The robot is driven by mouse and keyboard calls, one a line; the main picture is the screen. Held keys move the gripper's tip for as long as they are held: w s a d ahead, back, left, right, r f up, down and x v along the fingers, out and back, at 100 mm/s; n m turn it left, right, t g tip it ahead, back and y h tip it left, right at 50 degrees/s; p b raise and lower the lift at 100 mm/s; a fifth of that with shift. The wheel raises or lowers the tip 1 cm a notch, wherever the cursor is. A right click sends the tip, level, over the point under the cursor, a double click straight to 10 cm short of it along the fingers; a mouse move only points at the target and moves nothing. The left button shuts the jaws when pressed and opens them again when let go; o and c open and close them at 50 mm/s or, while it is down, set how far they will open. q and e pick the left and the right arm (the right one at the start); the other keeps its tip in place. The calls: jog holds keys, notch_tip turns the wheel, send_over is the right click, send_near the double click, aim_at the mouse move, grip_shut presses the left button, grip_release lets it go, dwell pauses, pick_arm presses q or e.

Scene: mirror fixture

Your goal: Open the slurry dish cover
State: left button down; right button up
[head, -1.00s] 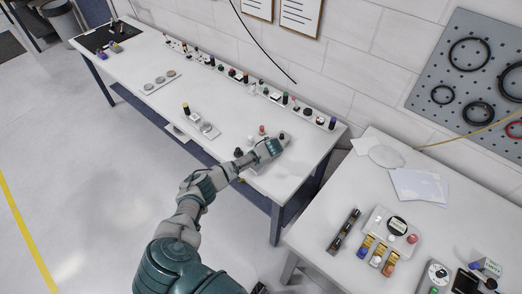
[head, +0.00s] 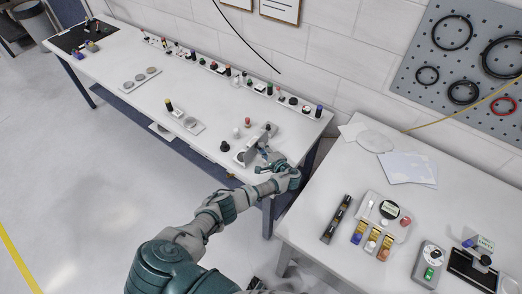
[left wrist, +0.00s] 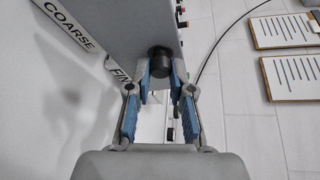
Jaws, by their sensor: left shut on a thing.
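The slurry dish cover (head: 254,144) is a grey plate standing steeply tilted near the front right end of the long bench in the head view. It also fills the upper middle of the left wrist view (left wrist: 125,30). My left gripper (head: 265,154) is at the cover's right side. In the left wrist view, its blue-padded fingers (left wrist: 159,88) are shut on the cover's round black knob (left wrist: 158,60). A pale dish base (head: 240,157) shows partly at the cover's lower left; its inside is hard to make out. My right gripper is not in view.
A small black knobbed item (head: 225,146) stands just left of the dish. A second table (head: 310,222) at right holds a tray and papers.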

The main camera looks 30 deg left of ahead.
pick_arm(q)
jog(key=shift+s+d+f+y+b, duration=0.25)
jog(key=shift+f+y+b, duration=0.25)
jog(key=shift+f+b, duration=0.1)
jog(key=shift+r, duration=0.1)
jog(key=c, duration=1)
grip_release()
jog(key=shift+c, duration=0.2)
jog(key=shift+r, duration=0.15)
jog(key=shift+w+r, duration=0.1)
